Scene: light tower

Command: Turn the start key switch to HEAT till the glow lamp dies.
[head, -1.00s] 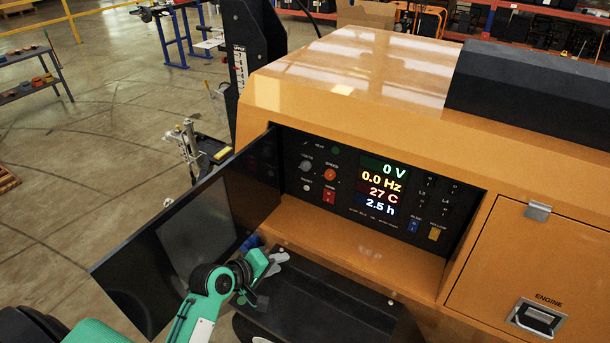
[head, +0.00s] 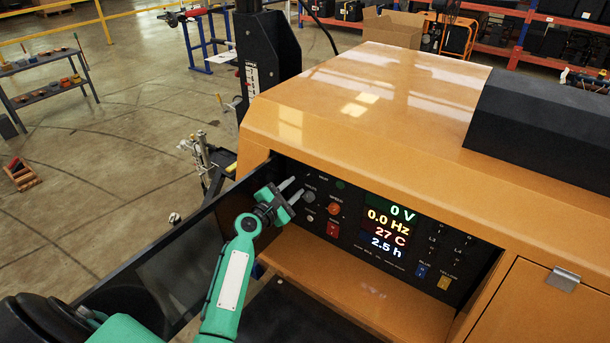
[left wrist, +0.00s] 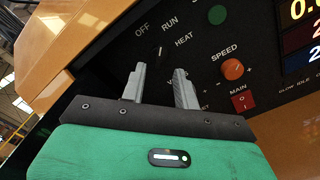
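The start key switch (left wrist: 160,51) is on the black control panel, with OFF, RUN and HEAT printed around it in the left wrist view. I cannot read a glow lamp label. My left gripper (head: 293,188) is open and empty in front of the panel's upper left. Its two grey fingers (left wrist: 159,75) are just below the key switch in the wrist view. My right gripper is out of view.
The orange SPEED knob (head: 334,208) and red MAIN switch (head: 332,229) are close by on the right. The display (head: 389,229) reads 0 V, 0.0 Hz, 27 C, 2.5 h. The dark open door (head: 180,250) is left of the panel. The orange housing overhangs above.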

